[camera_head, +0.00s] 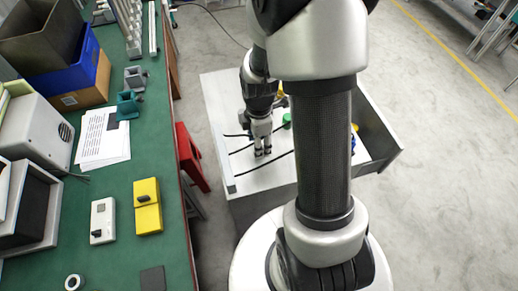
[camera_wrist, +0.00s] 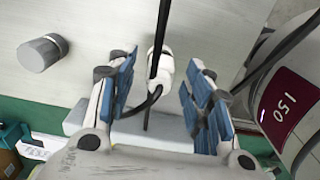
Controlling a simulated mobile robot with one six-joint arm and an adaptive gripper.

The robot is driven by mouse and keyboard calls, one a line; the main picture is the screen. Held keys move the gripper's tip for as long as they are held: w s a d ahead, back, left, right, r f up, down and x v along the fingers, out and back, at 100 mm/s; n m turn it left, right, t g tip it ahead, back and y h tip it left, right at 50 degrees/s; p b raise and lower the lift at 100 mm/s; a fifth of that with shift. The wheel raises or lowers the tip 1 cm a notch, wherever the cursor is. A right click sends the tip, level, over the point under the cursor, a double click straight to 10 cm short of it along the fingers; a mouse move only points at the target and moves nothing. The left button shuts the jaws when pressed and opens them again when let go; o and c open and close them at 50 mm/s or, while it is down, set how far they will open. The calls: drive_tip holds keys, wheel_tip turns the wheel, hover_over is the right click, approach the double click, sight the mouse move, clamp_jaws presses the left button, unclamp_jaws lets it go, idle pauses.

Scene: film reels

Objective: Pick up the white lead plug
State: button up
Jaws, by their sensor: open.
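The white lead plug (camera_wrist: 153,62) shows in the wrist view as a small white body with black cable in front of and beside it. It appears between the blue-padded fingers of my gripper (camera_wrist: 158,78), with visible gaps on both sides. My gripper is open and holds nothing. In the head view my gripper (camera_head: 263,153) points down over the white table top (camera_head: 219,106), close to the black leads (camera_head: 270,163). The plug cannot be made out there. Whether the fingers are down at its height is unclear.
In the wrist view a grey cylinder (camera_wrist: 35,55) stands left, and a large pale object with a maroon "150" label (camera_wrist: 292,105) is at right. A green item (camera_head: 287,121) lies behind my gripper. A green workbench (camera_head: 115,190) and red stool (camera_head: 187,150) are left.

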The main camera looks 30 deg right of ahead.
wheel_tip(320, 180, down, 2)
drive_tip(key=shift+f, duration=0.25)
drive_tip(key=shift+c, duration=0.6)
clamp_jaws()
drive_tip(key=shift+r, duration=0.1)
